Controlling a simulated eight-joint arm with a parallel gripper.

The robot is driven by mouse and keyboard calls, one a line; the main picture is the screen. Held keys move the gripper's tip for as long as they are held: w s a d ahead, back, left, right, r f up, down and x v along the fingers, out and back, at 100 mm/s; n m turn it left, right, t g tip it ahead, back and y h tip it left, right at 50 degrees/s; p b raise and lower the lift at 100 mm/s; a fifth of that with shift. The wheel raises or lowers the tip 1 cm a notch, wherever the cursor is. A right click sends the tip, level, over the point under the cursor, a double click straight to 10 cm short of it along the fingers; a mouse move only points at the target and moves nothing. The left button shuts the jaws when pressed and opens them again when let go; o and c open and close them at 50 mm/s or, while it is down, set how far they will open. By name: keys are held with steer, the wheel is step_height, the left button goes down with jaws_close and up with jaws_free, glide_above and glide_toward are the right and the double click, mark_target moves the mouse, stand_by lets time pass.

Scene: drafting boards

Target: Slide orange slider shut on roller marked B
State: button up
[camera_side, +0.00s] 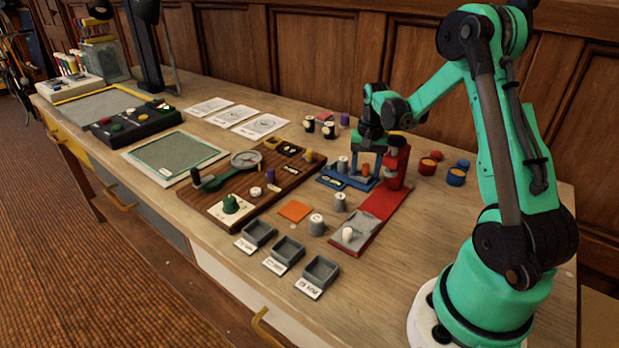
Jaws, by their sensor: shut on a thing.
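A blue fixture (335,181) stands right of the brown wooden board, with a grey roller (343,164) upright on it. A small orange part, seemingly the orange slider (365,169), shows on the fixture right of the roller. My gripper (363,153) points down over the fixture. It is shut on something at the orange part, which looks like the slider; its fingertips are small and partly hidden. A gap shows between the orange part and the grey roller. No letter B can be read on any roller at this size.
A red press-like stand (397,168) rises just right of my gripper. Grey cylinders (317,224) and an orange square (295,211) lie in front. Three grey bins (321,271) line the front edge. The brown board (275,190) with several knobs is left. Bare table lies at front right.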

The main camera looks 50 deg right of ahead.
steer(key=shift+w+f, duration=0.2)
steer(key=shift+w, duration=0.3)
steer(key=shift+w+f, duration=0.15)
steer(key=shift+w, duration=0.35)
stand_by(2.2)
steer(key=o, duration=0.7)
steer(key=shift+o, duration=0.2)
steer(key=shift+r, duration=3.55)
